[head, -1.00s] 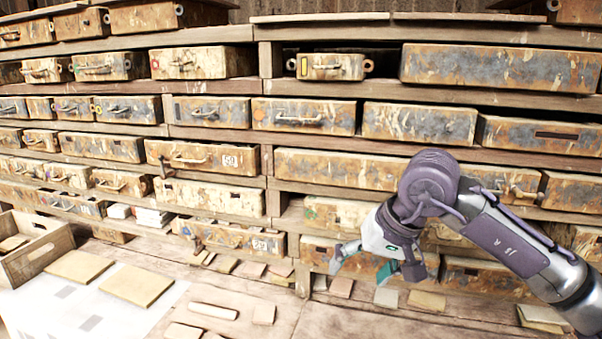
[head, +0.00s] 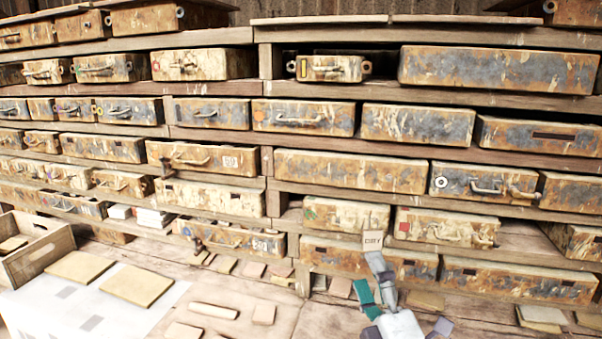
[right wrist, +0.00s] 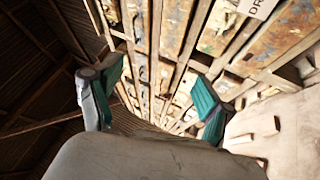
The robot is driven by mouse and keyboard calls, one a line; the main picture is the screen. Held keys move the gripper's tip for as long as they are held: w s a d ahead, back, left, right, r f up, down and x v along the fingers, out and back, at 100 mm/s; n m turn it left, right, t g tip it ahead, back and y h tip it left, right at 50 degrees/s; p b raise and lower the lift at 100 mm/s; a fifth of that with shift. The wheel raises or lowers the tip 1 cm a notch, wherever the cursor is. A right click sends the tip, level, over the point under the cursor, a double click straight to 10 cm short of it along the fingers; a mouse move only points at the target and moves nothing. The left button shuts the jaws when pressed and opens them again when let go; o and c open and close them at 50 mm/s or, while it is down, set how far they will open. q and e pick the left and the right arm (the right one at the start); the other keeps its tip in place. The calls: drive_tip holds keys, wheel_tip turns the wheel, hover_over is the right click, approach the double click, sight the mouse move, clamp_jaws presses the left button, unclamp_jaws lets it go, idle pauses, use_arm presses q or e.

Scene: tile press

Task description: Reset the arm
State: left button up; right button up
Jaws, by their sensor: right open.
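My right gripper (head: 376,288) is low in the head view, right of the middle, in front of the bottom row of drawers. Its arm goes out of the frame at the bottom. In the right wrist view the gripper (right wrist: 155,102) has its two teal fingers wide apart, with nothing between them. My left gripper is in no view.
Worn metal drawers (head: 345,170) fill wooden shelves ahead. Several tiles (head: 137,285) lie on the workbench and on a white sheet (head: 60,305). A wooden crate (head: 45,262) stands at left.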

drive_tip(key=s+d+f+m+g+h, duration=0.2)
drive_tip(key=s+d+f+m+g, duration=0.15)
drive_tip(key=f, duration=0.35)
drive_tip(key=s+d+f+m+g+h, duration=0.25)
drive_tip(key=f+m, duration=0.25)
drive_tip(key=f, duration=0.3)
drive_tip(key=s+d+f+m+g+h, duration=0.25)
drive_tip(key=f+m+g, duration=0.2)
drive_tip(key=f, duration=0.25)
drive_tip(key=s+f+m+g+y, duration=0.1)
drive_tip(key=s+f+m+g, duration=0.3)
drive_tip(key=s, duration=0.5)
drive_tip(key=s+f+m+g, duration=0.2)
drive_tip(key=s+f+g, duration=0.2)
drive_tip(key=s+f, duration=0.45)
wheel_tip(320, 180, down, 25)
drive_tip(key=s, duration=0.2)
drive_tip(key=s+d+f+g, duration=0.1)
drive_tip(key=s+d+f, duration=0.1)
drive_tip(key=s+f, duration=0.6)
drive_tip(key=s+d+f+g, duration=0.1)
drive_tip(key=s+f, duration=0.6)
drive_tip(key=s, duration=0.1)
drive_tip(key=shift+s+d+f, duration=0.3)
drive_tip(key=shift+d+f, duration=0.05)
drive_tip(key=shift+d, duration=0.05)
